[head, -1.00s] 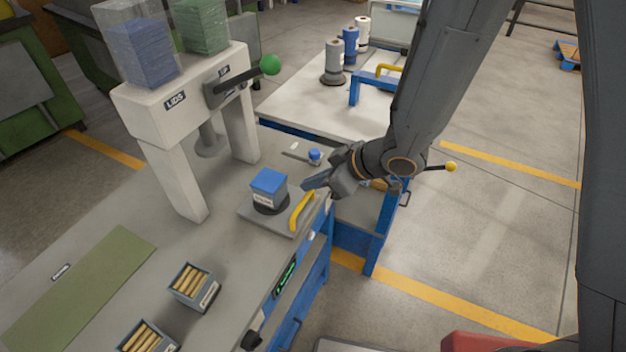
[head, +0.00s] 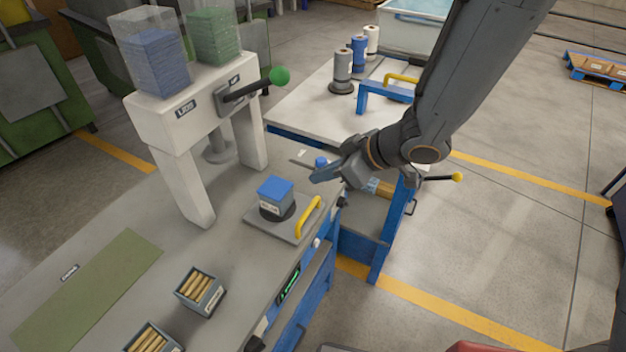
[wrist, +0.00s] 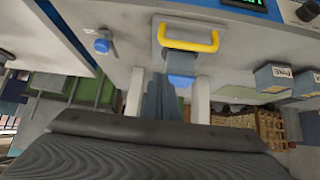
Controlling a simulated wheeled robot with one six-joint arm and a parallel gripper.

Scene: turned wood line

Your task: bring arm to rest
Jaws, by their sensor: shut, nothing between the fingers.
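My gripper (head: 322,176) is shut and empty. In the head view it hangs above the bench's right edge, to the right of the blue-lidded box and apart from it. My arm reaches down to it from the upper right. The wrist view shows the dark gripper body (wrist: 160,150) along the bottom, with the yellow handle (wrist: 188,40) and the blue lid (wrist: 181,81) beyond it.
The blue-lidded box (head: 275,195) stands on a grey plate with a yellow handle. A white lid dispenser (head: 180,117) with a green-knobbed lever rises behind. Open boxes of wooden pieces (head: 201,290) are nearer. A second table (head: 300,107) holds several spools.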

